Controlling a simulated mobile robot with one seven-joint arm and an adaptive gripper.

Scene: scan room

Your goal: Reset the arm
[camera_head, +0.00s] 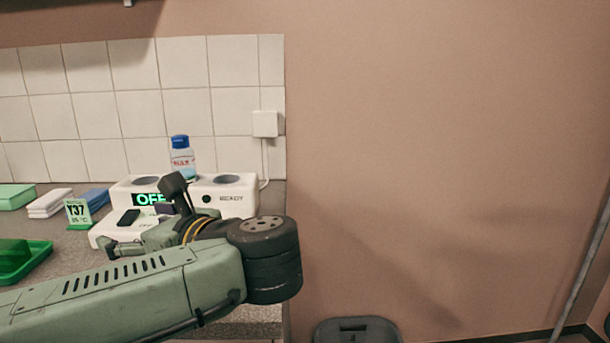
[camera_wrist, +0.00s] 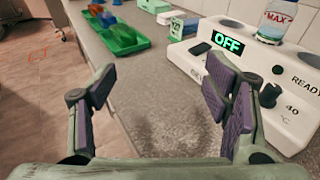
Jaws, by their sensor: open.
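My arm reaches over the counter from the lower left in the head view. My gripper (camera_head: 143,217) is at the front of a white two-well device there, partly hidden by my own wrist. In the wrist view my gripper (camera_wrist: 160,88) has its two purple-padded fingers wide apart. Only bare grey counter shows between them. The white device (camera_wrist: 296,108) is just beyond the right finger; its green display reads OFF. I cannot tell whether that finger touches it.
A bottle (camera_head: 182,160) with a blue cap stands upright at the device, between its wells. A green sign (camera_head: 77,212) reads Y37. Green trays (camera_wrist: 122,40) line the counter's left side. A grey bin (camera_head: 357,331) stands below, right of the counter. Floor is open at left.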

